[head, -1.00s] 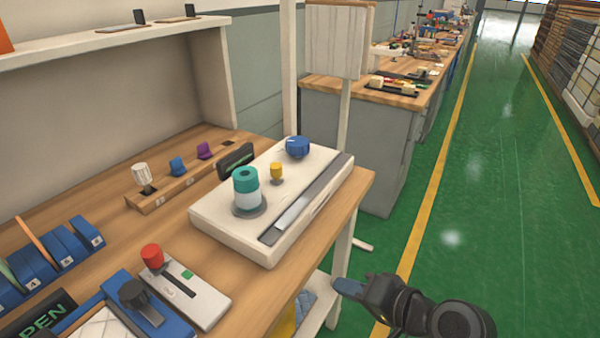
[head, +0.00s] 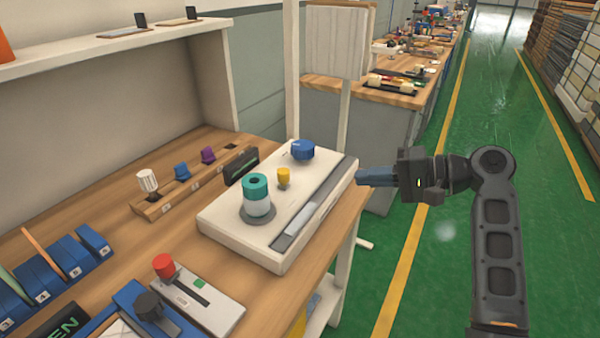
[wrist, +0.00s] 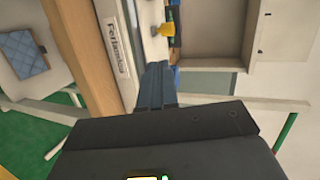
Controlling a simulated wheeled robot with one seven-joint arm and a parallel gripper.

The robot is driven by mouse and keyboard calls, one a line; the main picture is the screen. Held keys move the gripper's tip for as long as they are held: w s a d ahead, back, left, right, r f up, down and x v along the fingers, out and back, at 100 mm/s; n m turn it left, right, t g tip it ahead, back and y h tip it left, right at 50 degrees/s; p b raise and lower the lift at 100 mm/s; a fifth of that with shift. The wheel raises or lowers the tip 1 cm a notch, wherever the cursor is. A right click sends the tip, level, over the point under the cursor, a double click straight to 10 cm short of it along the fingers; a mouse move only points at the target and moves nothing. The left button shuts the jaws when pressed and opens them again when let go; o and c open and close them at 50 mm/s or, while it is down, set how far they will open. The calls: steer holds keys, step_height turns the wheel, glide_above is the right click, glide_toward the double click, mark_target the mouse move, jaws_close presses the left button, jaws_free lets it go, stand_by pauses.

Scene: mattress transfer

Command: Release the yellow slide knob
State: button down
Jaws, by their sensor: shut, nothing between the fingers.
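The small yellow knob (head: 284,177) stands on top of the white device box (head: 232,229), between the teal-topped white cylinder (head: 256,195) and the blue round knob (head: 302,150). In the wrist view the yellow knob (wrist: 160,30) shows beyond my fingertips. My gripper (head: 359,177) has its blue fingers shut and empty. It is at the right side of the box, near its edge, and points left toward it. A clear gap lies between the fingers and the yellow knob. In the wrist view the shut fingers (wrist: 156,70) are in the middle.
A grey slot strip (head: 315,205) runs along the box's right side. On the wooden bench (head: 130,225) stand a red-knobbed white unit (head: 215,308) and a rack with white, blue and purple pieces (head: 165,203). The green floor (head: 450,240) to the right is open.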

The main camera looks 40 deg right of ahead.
steer(key=shift+w, duration=0.1)
stand_by(0.3)
steer(key=p, duration=0.2)
glide_toward(284, 168)
steer(key=w+a+f, duration=0.3)
steer(key=shift+w+a, duration=0.15)
steer(key=shift+w, duration=0.1)
steer(key=shift+w+a+r, duration=0.1)
steer(key=shift+w+a, duration=0.2)
steer(key=shift+w, duration=0.5)
steer(key=shift+w+a+f, duration=0.1)
steer(key=shift+w+a, duration=0.15)
steer(key=shift+w, duration=0.5)
steer(key=shift+w+a+r, duration=0.1)
steer(key=shift+w+a, duration=0.2)
steer(key=shift+w, duration=0.5)
